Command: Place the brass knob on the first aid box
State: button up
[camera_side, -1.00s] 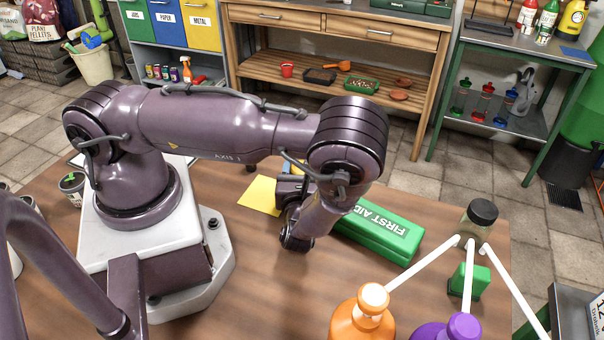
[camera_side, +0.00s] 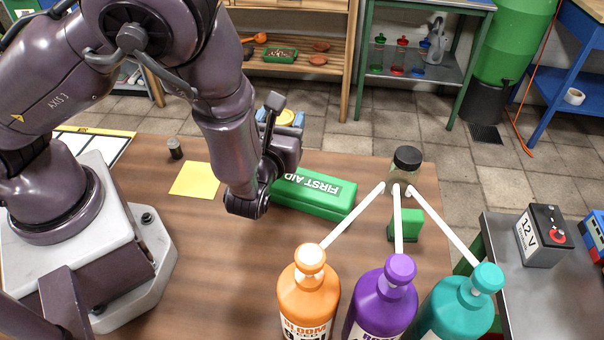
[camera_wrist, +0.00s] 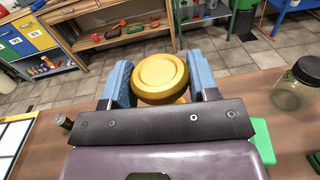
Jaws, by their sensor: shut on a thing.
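The brass knob (camera_wrist: 160,76) is a round yellow piece. My gripper (camera_wrist: 162,80) is shut on it, with one blue finger on each side. In the side view the knob (camera_side: 286,117) shows partly behind my wrist, between the blue fingertips. The first aid box (camera_side: 318,197) is a long green case with a white label, lying on the wooden table. My wrist covers its left end. The knob appears above and behind the box in the picture, apart from it. A green edge shows low right in the wrist view; I cannot tell whether it is the box.
A dark-lidded jar (camera_side: 405,168) and a small green block (camera_side: 405,225) stand right of the box. Orange (camera_side: 308,290), purple (camera_side: 384,300) and teal (camera_side: 456,305) bottles with long white spouts stand in front. A yellow sheet (camera_side: 195,179) lies left; bare table lies in front of it.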

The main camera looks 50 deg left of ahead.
aim_at(310, 184)
jog(key=d+m+h, duration=0.1)
jog(key=w+d+f+m+t+h, duration=0.1)
jog(key=d, duration=0.1)
jog(key=w+d+f+t+h, duration=0.1)
jog(key=d, duration=0.1)
jog(key=shift+w+d+f+m+h, duration=0.2)
jog(key=shift+m+h, duration=0.1)
jog(key=shift+m, duration=0.1)
jog(key=shift+f, duration=2)
jog(key=shift+f, duration=0.15)
jog(key=o, duration=1)
